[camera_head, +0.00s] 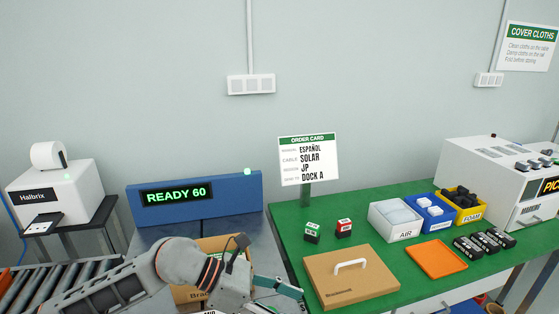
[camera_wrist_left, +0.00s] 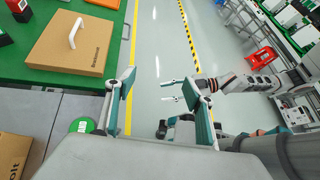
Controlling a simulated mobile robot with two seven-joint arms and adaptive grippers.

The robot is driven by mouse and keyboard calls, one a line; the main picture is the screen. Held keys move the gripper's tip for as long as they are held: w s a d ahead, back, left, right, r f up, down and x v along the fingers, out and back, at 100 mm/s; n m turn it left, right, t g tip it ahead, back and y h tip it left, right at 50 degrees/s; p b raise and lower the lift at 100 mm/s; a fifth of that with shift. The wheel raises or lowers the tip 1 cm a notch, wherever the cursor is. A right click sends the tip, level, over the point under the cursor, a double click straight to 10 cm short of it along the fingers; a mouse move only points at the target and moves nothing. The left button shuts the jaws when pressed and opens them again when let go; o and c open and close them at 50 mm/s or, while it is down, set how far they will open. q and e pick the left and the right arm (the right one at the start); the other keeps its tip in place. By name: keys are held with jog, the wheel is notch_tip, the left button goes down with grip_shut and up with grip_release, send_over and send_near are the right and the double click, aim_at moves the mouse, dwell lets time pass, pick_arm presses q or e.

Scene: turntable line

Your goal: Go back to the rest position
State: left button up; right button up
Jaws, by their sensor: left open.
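My left arm comes in from the left in the head view, and its gripper (camera_head: 278,288) is over the grey surface, near the front left edge of the green table (camera_head: 290,240). In the left wrist view its two teal fingers (camera_wrist_left: 165,100) are spread wide with nothing between them. Behind them is the grey floor. My right arm shows further off in the left wrist view. Its gripper (camera_wrist_left: 172,90) has its two fingers apart over the floor, with nothing seen between them.
An open cardboard box (camera_head: 190,294) stands partly behind my left arm, below the blue READY 60 unit (camera_head: 230,196). A brown case with a white handle (camera_head: 335,285), two small blocks, an orange tray (camera_head: 437,259) and several bins occupy the green table.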

pick_arm(q)
jog(key=s+d+r+n+t+h, duration=0.1)
jog(key=d+r+n+t+h, duration=0.15)
jog(key=d+r+h, duration=0.4)
jog(key=w+a+r+n+t, duration=0.4)
jog(key=a+r+n+t, duration=0.3)
jog(key=r+n+t, duration=0.35)
jog(key=w+a+f+n+t+y, duration=0.25)
jog(key=a+f+n+y, duration=0.25)
jog(key=a+n+y, duration=0.55)
jog(key=w+a+f+n+t+y, duration=0.2)
jog(key=a+f+n+t+y, duration=0.4)
jog(key=a+n, duration=0.65)
jog(key=s+a+f+n+g+y, duration=0.35)
jog(key=s+a+f+g, duration=0.4)
jog(key=s+f, duration=0.3)
jog(key=s+a+f+n+g+y, duration=0.3)
jog(key=s+a+f+n+g, duration=0.2)
jog(key=s+a+f+g, duration=0.4)
jog(key=d+f+n+t+h, duration=0.3)
jog(key=d+f+t+h, duration=0.3)
jog(key=d+f, duration=0.8)
jog(key=d+h, duration=0.1)
jog(key=d, duration=0.2)
jog(key=shift+w+f, duration=0.15)
jog(key=shift+f, duration=0.1)
